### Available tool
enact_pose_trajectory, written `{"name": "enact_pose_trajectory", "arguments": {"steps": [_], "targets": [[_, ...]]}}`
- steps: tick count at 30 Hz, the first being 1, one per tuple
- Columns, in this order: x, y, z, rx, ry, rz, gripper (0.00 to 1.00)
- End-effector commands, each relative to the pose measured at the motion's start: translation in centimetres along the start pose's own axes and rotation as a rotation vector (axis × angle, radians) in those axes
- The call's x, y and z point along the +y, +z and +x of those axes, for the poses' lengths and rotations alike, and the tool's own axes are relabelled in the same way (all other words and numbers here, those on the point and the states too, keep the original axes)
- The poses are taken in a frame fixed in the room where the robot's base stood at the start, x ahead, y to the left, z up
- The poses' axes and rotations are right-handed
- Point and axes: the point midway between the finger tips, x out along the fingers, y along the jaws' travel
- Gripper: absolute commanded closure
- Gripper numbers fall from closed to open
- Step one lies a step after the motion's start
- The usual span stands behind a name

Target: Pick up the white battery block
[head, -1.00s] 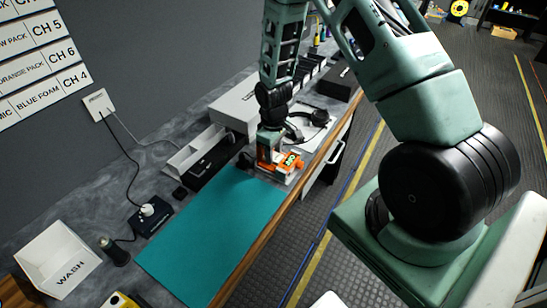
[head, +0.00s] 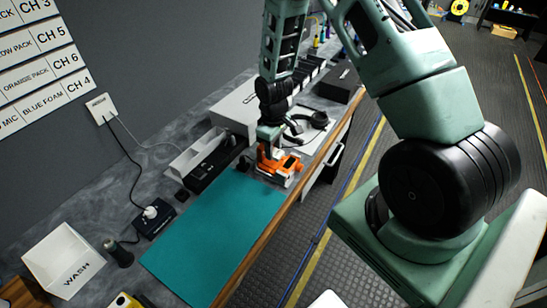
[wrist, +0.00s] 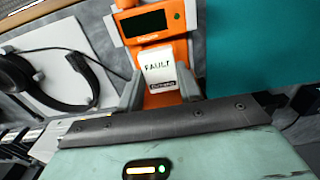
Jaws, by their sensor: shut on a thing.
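An orange device (head: 283,166) stands at the far end of the teal mat. My gripper (head: 267,150) reaches down onto the device from above. Whether the device is off the bench is unclear.
Headphones (head: 316,119) lie on a pale pad behind the device. A black case (head: 211,166) and a white box (head: 236,107) stand to the left. The teal mat (head: 215,235) is clear. A white WASH bin (head: 62,257) stands at the near left.

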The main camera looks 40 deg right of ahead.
Motion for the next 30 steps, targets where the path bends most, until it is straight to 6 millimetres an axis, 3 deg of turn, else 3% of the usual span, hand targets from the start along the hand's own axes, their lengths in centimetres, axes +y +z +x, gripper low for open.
{"name": "enact_pose_trajectory", "arguments": {"steps": [18,30], "targets": [[0.0,0.0,-3.8,0.001,0.000,0.000,0.81],[0.0,0.0,-3.9,0.000,0.000,0.000,0.81]]}}
